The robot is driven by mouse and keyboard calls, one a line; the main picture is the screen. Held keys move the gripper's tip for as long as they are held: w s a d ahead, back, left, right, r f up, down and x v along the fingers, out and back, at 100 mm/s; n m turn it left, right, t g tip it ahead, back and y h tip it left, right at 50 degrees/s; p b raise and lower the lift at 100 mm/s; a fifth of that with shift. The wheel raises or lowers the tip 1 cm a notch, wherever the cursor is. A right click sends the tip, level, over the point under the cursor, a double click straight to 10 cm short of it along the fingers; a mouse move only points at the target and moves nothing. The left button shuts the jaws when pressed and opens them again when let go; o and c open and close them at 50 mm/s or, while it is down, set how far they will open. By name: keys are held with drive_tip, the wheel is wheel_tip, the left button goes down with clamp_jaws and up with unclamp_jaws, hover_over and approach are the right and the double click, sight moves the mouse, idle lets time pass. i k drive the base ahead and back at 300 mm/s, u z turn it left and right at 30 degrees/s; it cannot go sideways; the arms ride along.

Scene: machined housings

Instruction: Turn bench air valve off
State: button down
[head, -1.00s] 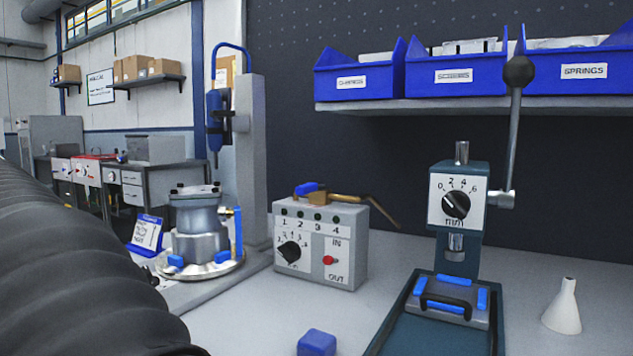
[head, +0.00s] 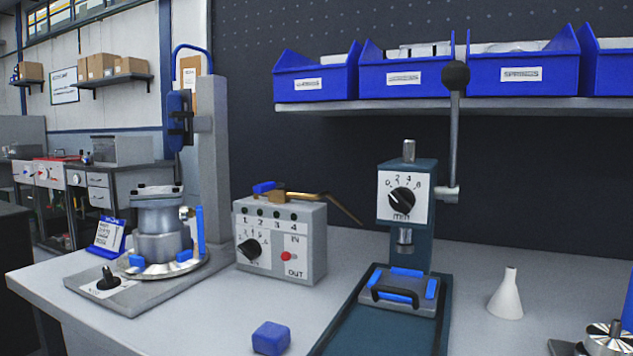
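A brass valve-like fitting (head: 284,196) with a blue handle (head: 265,187) lies on top of a grey control box (head: 280,240); a thin brass tube runs from it to the right. I cannot tell for sure which is the bench air valve. My gripper is not in view.
A press (head: 405,200) with a raised black-knobbed lever (head: 455,120) stands right of the box. A blue block (head: 271,338) and white funnel (head: 507,295) are on the bench (head: 220,320). Blue bins (head: 405,80) line the shelf above. Bench around the block is clear.

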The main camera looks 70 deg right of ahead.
sight(260, 189)
drive_tip(key=z, duration=0.8)
drive_tip(key=k, duration=1.1)
drive_tip(key=z, duration=0.05)
